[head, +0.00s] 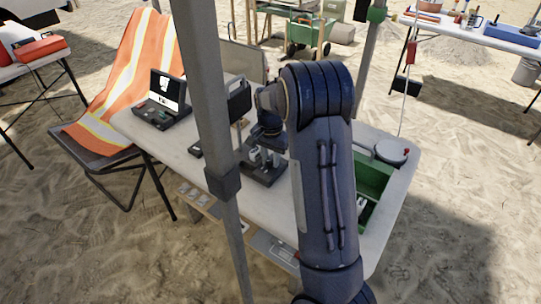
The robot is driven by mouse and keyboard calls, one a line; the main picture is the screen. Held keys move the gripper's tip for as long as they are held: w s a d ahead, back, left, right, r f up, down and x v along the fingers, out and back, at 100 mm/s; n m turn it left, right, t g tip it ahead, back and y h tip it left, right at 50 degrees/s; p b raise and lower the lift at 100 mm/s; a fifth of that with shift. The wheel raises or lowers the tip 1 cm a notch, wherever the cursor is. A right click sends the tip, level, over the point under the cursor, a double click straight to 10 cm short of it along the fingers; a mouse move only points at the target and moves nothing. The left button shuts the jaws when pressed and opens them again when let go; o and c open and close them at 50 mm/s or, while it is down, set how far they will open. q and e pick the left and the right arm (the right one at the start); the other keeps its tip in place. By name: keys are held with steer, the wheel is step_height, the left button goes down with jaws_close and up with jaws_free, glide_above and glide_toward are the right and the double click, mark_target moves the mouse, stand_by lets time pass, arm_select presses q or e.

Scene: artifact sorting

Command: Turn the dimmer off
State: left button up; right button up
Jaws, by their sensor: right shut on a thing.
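My right arm reaches in from the bottom over the white table (181,162). Its gripper (262,160) points down at a small dark box (265,175) near the middle of the table, behind the grey pole. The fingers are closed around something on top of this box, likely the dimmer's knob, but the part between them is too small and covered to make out. A black lamp-like panel (240,101) stands just behind the gripper. Whether the lamp is lit cannot be told. My left gripper is not in view.
A grey tent pole (208,80) rises in front of the table. An open case with a screen (163,95) sits at left, a green tray (373,178) and a round grey thing (391,151) at right. An orange-draped chair (110,80) stands left.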

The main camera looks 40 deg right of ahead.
mark_target(271, 161)
steer(key=n, duration=0.6)
steer(key=shift+p, duration=0.35)
steer(key=n, duration=0.6)
steer(key=shift+n, duration=0.3)
steer(key=o, duration=1)
steer(key=shift+r, duration=0.15)
step_height(271, 161, up, 8)
steer(key=shift+f+p, duration=0.2)
steer(key=shift+p, duration=0.2)
steer(key=shift+s+f, duration=0.1)
